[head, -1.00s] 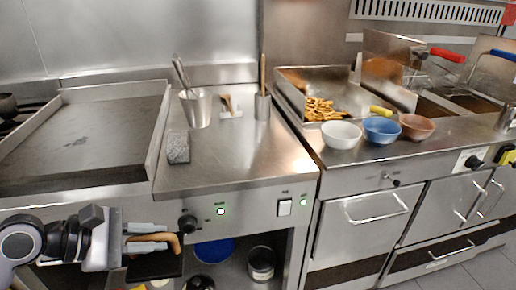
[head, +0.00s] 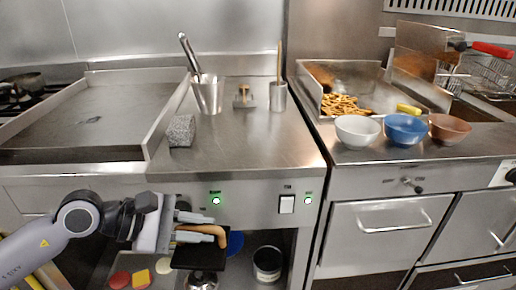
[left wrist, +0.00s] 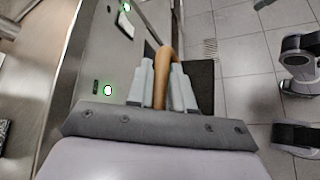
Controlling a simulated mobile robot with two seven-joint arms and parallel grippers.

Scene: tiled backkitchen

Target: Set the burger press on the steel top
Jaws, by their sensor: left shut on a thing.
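The burger press has a tan curved handle (head: 212,232) and a flat black plate (head: 200,256). My left gripper (head: 196,226) is shut on the handle and holds the press in front of the cabinet, below the counter's front edge. The left wrist view shows the handle (left wrist: 164,68) between the fingers (left wrist: 161,88), with part of the black plate (left wrist: 204,80) beyond. The steel top (head: 245,145) is the bare counter between the griddle and the fry station, above and behind the press.
A grey stone block (head: 182,130), a steel cup (head: 208,95), a small scraper (head: 244,97) and a smaller steel cup (head: 278,96) stand on the top's left and back. Its front and right are clear. Bowls (head: 357,131) stand further right. A shelf below holds cans and food pieces.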

